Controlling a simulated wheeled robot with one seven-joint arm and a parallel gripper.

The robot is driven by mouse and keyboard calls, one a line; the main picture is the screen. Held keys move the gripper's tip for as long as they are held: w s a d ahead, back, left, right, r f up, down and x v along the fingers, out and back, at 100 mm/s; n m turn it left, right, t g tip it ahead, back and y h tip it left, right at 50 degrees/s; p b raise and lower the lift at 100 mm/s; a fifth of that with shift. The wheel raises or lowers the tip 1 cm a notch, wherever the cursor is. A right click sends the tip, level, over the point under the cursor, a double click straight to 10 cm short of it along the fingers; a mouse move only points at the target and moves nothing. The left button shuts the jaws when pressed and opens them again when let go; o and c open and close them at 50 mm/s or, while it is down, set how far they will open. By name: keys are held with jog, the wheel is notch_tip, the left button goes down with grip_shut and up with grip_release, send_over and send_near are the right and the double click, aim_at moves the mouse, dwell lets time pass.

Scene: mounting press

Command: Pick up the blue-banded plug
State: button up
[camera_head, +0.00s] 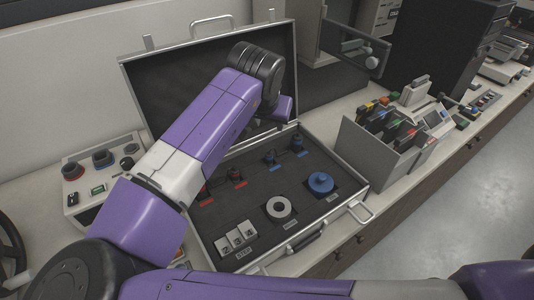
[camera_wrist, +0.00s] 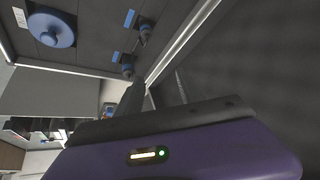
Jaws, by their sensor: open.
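Two dark plugs with blue marks stand in the open case (camera_head: 330,211): one at the right (camera_head: 297,143), one left of it (camera_head: 269,156). In the wrist view they show at the top centre, the upper plug (camera_wrist: 145,31) and the lower plug (camera_wrist: 127,66), each beside a blue label. Which one carries the blue band is too small to tell. My gripper (camera_wrist: 134,92) is open; a dark finger reaches up close to the lower plug in the picture, with no contact visible. In the head view my arm hides the fingers.
A grey bin of tools (camera_head: 375,150) is to the right, a control box (camera_head: 100,172) to the left.

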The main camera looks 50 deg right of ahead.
aim_at(269, 154)
jog(key=shift+n+g+y, duration=0.4)
jog(key=shift+g+y, duration=0.2)
jog(key=shift+y, duration=0.3)
jog(key=shift+s+a+f+p, duration=0.2)
jog(key=shift+f+p, duration=0.1)
jog(key=shift+f, duration=2.2)
jog(key=shift+s+a+f+p, duration=0.15)
jog(key=shift+f+p, duration=0.1)
jog(key=shift+f, duration=2.25)
jog(key=shift+d, duration=0.1)
grip_shut()
